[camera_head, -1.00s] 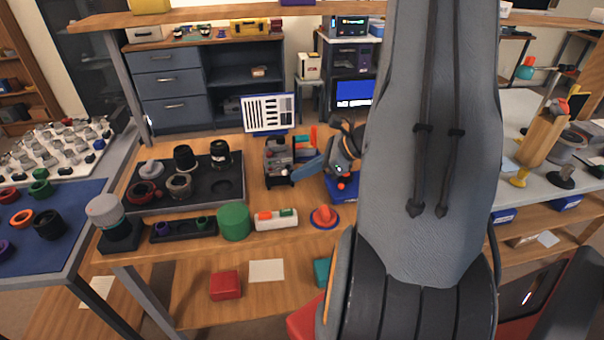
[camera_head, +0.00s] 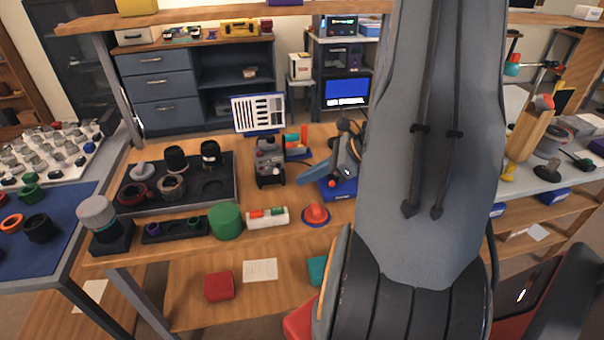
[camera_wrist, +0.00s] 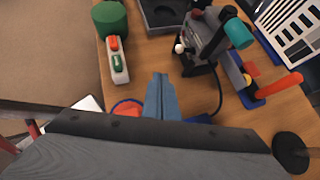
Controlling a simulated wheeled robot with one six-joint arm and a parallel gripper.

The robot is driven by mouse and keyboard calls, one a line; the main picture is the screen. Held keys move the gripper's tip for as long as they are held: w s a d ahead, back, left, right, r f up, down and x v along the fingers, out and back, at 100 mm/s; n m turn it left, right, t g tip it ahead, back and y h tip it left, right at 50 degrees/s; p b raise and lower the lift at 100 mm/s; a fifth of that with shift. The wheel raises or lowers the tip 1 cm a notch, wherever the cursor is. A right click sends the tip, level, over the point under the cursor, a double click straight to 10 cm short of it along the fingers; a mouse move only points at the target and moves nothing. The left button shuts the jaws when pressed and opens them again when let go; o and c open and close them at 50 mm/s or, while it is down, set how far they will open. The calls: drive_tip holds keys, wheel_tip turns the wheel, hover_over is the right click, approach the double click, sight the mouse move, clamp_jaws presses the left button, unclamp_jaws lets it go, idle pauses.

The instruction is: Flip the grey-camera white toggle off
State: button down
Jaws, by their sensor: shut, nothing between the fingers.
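The grey camera (camera_head: 268,162) stands upright on the wooden bench in the head view. In the wrist view the grey camera (camera_wrist: 206,38) is at upper centre, with a small white ball-ended toggle (camera_wrist: 179,48) on its near side. Which way the toggle is set is hard to tell. My gripper (camera_head: 302,179) is to the right of the camera, its blue fingers pointing left and down. In the wrist view my gripper (camera_wrist: 159,76) is shut and empty, its tips short of the toggle with a visible gap between.
A red-and-green switch box (camera_head: 267,218), a green cylinder (camera_head: 226,220) and a red button (camera_head: 316,212) stand along the front. A dark lens tray (camera_head: 215,201) is left. A striped chart (camera_head: 258,114) stands behind. A cable curves beside the camera in the wrist view.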

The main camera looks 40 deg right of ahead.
drive_tip(key=s+d+r, duration=0.1)
drive_tip(key=s+r, duration=0.4)
drive_tip(key=s, duration=0.1)
drive_tip(key=shift+b, duration=0.35)
drive_tip(key=shift+d, duration=0.1)
drive_tip(key=a+n+g+h, duration=0.6)
drive_tip(key=a+n, duration=1.6)
drive_tip(key=n, duration=0.5)
drive_tip(key=shift+s+n+g+h, duration=0.25)
drive_tip(key=shift+n+g+h, duration=0.05)
drive_tip(key=shift+h, duration=0.2)
